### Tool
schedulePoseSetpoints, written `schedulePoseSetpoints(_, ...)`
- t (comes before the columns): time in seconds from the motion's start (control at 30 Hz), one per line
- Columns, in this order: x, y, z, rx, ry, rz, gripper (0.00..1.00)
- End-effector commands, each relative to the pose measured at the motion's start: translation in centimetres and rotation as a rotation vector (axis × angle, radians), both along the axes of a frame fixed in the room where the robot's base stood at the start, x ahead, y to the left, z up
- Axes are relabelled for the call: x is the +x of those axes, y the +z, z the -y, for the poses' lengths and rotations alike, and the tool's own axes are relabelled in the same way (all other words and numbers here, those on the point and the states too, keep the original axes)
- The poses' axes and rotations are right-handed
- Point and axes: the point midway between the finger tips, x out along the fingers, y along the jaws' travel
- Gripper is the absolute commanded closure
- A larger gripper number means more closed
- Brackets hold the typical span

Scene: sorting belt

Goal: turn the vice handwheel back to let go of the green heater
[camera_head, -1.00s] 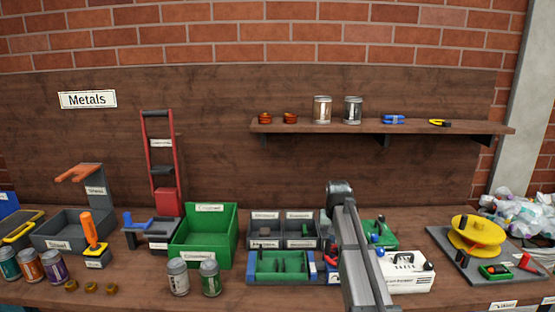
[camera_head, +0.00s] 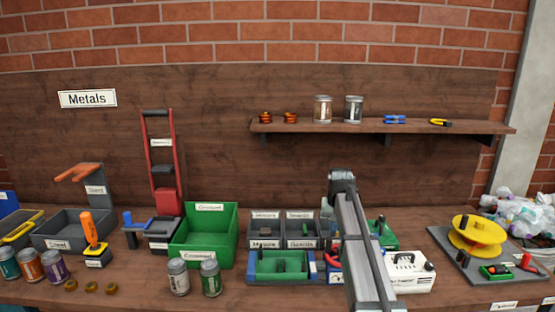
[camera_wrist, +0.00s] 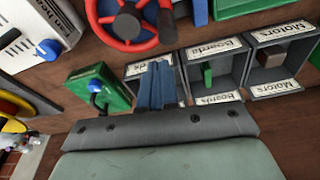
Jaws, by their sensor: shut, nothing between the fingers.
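The green heater (camera_head: 268,268) looks like an open green casing and sits between the blue jaws of the vice (camera_head: 312,267). The vice's red handwheel (camera_head: 332,260) is at its right side, partly hidden behind my arm. In the wrist view the handwheel (camera_wrist: 108,32) is at the top, with its dark hub and a dark knob showing; part of the blue vice (camera_wrist: 200,12) and the green casing (camera_wrist: 238,8) are beside it. My gripper (camera_wrist: 158,72) is shut and empty, apart from the handwheel and over the edge of the bins. In the head view my arm hides the fingers.
Grey labelled bins (camera_wrist: 212,70) stand behind the vice. A green box with a blue knob (camera_wrist: 90,100) and a white device (camera_head: 408,275) stand to the right of my arm in the head view. A larger green crate (camera_head: 205,255) and cans (camera_head: 178,278) are at left.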

Motion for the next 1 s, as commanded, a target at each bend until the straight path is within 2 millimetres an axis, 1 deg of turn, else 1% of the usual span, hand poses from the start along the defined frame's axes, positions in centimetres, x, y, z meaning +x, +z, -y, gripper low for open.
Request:
schedulePoseSetpoints(0.3, 0.0, 2.7, 0.1, -0.001, 0.0, 0.001, 1.0)
schedulePoseSetpoints(0.6, 0.0, 4.8, 0.1, -0.002, -0.001, 0.001, 1.0)
schedulePoseSetpoints(0.77, 0.0, 5.0, 0.1, -0.002, -0.001, 0.0, 1.0)
schedulePoseSetpoints(1.0, -0.2, 4.9, 0.1, 0.0, 0.002, -0.001, 1.0)
